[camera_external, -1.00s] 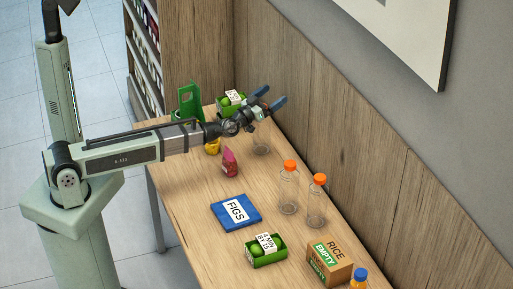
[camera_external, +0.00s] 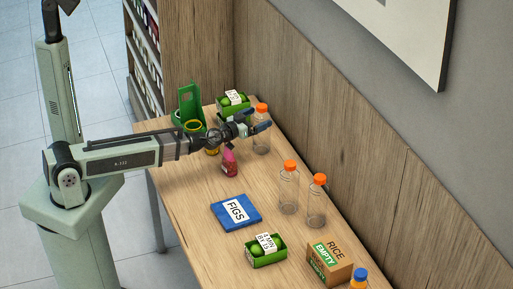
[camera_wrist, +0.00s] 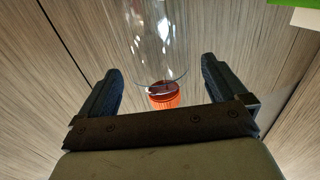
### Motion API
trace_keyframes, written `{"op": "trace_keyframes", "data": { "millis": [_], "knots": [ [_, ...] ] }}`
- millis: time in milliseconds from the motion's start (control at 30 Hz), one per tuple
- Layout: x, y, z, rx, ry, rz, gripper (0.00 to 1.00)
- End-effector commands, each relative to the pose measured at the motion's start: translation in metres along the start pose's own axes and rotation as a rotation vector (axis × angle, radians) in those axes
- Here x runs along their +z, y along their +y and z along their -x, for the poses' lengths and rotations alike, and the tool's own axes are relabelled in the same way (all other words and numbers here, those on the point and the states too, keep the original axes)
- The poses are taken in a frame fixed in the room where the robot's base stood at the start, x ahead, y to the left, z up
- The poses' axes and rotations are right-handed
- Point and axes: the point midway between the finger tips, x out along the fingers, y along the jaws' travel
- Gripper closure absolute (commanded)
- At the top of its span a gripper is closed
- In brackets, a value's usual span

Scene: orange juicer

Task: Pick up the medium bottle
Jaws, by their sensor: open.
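A clear bottle with an orange cap (camera_external: 262,145) stands upright at the far end of the table, right at my gripper (camera_external: 259,119). Two more clear orange-capped bottles, a left one (camera_external: 289,190) and a right one (camera_external: 316,204), stand nearer the camera. I cannot tell for sure which is the medium one. In the wrist view my gripper (camera_wrist: 160,68) is open, with a clear bottle (camera_wrist: 150,35) between or just beyond its fingers. Its orange cap (camera_wrist: 163,98) appears low in that picture, partly behind the gripper. Gaps show on both sides, and no contact is visible.
A green carton (camera_external: 233,103) stands behind my gripper, with a green holder (camera_external: 190,105), yellow cup (camera_external: 193,126) and pink item (camera_external: 230,162) nearby. A blue FIGS box (camera_external: 236,212), green fruit carton (camera_external: 266,257), RICE box (camera_external: 330,263) and blue-capped bottle (camera_external: 359,277) are nearer. The wall borders the right.

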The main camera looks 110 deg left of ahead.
Motion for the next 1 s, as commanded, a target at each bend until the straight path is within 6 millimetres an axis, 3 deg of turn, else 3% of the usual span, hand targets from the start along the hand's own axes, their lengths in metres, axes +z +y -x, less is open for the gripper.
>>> {"op": "trace_keyframes", "data": {
  "millis": [300, 600, 1000],
  "knots": [
    [-0.001, 0.001, -0.042, 0.000, 0.000, -0.001, 0.01],
    [-0.001, 0.001, -0.044, 0.001, -0.001, 0.000, 0.02],
    [-0.001, 0.001, -0.044, 0.001, -0.001, 0.000, 0.40]
  ]
}}
